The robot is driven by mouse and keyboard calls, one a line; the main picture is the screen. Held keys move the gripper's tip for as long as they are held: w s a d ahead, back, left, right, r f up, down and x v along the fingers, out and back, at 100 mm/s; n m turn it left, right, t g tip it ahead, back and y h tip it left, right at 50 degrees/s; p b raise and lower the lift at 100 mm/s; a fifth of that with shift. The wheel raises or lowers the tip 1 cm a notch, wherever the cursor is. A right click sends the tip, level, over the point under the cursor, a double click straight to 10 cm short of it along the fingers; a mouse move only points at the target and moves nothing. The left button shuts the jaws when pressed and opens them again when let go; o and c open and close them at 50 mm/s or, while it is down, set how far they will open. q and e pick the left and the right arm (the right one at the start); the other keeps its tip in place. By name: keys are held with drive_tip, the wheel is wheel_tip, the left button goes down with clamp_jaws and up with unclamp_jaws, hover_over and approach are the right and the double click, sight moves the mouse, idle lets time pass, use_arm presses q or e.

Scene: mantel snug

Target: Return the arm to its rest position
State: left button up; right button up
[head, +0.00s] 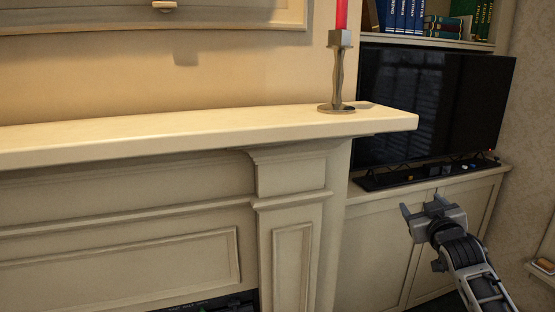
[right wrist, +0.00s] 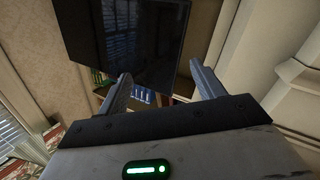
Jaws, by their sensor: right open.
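My right gripper (head: 422,208) is raised at the lower right of the head view, in front of the cabinet below the television. In the right wrist view its two fingers (right wrist: 160,88) stand wide apart with nothing between them. It is open and empty, apart from the mantel and touching nothing that I can see. My left gripper is not in view.
A cream mantel shelf (head: 200,129) juts out over the fireplace. A metal candlestick (head: 337,75) with a red candle (head: 341,14) stands upright near its right end. A black television (head: 435,100) stands on the cabinet (head: 385,235). Books (head: 405,16) fill the shelf above.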

drive_tip(key=s+a+f+g+y, duration=0.1)
drive_tip(key=s+a+f, duration=0.25)
drive_tip(key=f, duration=0.35)
drive_tip(key=s+a+f+g+y, duration=0.1)
drive_tip(key=s+a+f, duration=0.2)
drive_tip(key=s+f, duration=0.3)
drive_tip(key=s+a+f+g+y, duration=0.1)
drive_tip(key=s+a+f, duration=0.3)
drive_tip(key=s, duration=0.5)
drive_tip(key=s+a+f+g+y, duration=0.1)
drive_tip(key=s+a+f+g, duration=0.1)
drive_tip(key=s+a+f, duration=0.2)
drive_tip(key=s+a+f+g, duration=0.2)
drive_tip(key=s+f, duration=0.6)
drive_tip(key=s, duration=0.8)
drive_tip(key=a, duration=0.2)
drive_tip(key=shift+a+f+y, duration=0.3)
drive_tip(key=shift+f+y, duration=0.1)
drive_tip(key=shift+s, duration=0.1)
